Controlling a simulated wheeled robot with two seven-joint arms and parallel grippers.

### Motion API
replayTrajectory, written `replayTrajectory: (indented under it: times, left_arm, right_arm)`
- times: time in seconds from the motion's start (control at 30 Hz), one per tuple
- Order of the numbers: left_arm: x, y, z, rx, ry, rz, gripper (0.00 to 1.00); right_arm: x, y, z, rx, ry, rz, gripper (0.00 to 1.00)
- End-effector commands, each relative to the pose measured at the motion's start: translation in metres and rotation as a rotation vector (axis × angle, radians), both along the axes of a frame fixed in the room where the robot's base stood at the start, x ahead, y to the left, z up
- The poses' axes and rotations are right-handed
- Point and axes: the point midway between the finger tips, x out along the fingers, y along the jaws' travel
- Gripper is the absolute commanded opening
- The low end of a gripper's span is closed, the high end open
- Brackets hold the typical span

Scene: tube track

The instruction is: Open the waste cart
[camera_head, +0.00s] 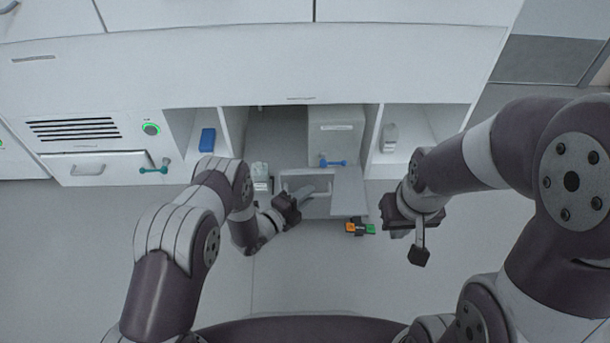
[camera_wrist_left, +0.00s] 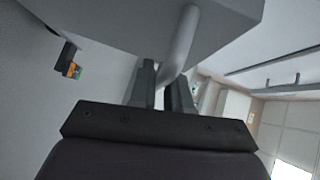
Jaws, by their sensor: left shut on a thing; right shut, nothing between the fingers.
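The grey waste cart (camera_head: 337,135) stands in the open bay under the white counter. It has a label and a blue lever (camera_head: 333,162). A grey front panel (camera_head: 349,192) with a bar handle sits at its lower front. My left gripper (camera_head: 300,198) is shut on the bar handle; in the left wrist view the grey bar (camera_wrist_left: 181,42) runs down between the fingers, below the panel (camera_wrist_left: 115,22). I cannot tell how far the panel stands out. My right gripper (camera_head: 419,256) is shut and empty, to the right of the cart over the floor.
A small orange, green and black object (camera_head: 360,227) lies on the floor right of the cart. A clear container (camera_head: 260,177) is left of it. A blue box (camera_head: 207,140) and a grey bottle (camera_head: 390,137) stand in side niches. The floor in front is mostly clear.

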Motion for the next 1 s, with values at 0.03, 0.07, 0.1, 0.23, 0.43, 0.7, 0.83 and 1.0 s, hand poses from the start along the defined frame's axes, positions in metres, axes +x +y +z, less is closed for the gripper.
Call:
replayTrajectory:
  times: [0.03,0.07,0.1,0.23,0.43,0.7,0.83,1.0]
  left_arm:
    - [-0.011,0.000,0.005,0.000,0.006,0.000,0.00]
    - [-0.018,0.000,0.005,0.001,0.006,0.000,0.00]
    - [-0.025,0.001,0.005,0.001,0.005,0.001,0.00]
    - [-0.045,0.001,0.003,0.001,0.004,0.001,0.00]
    - [-0.065,0.001,0.001,0.001,0.001,0.003,0.00]
    - [-0.071,0.001,0.000,0.001,0.000,0.003,0.00]
    - [-0.071,0.001,-0.001,0.000,0.001,0.004,0.00]
    - [-0.071,0.001,-0.001,0.001,0.001,0.003,0.30]
  right_arm:
    - [0.000,0.000,0.012,0.000,0.000,0.000,0.00]
    - [0.000,0.000,0.015,0.000,0.000,0.000,0.00]
    - [0.000,0.000,0.019,0.000,0.000,0.000,0.00]
    - [0.000,0.000,0.027,0.000,0.000,0.000,0.00]
    - [0.000,0.000,0.034,0.000,0.000,0.000,0.00]
    - [0.000,0.000,0.036,0.000,0.000,0.000,0.00]
    - [0.000,0.000,0.035,0.000,0.000,0.000,0.00]
    - [0.000,0.000,0.035,0.000,0.000,0.000,0.00]
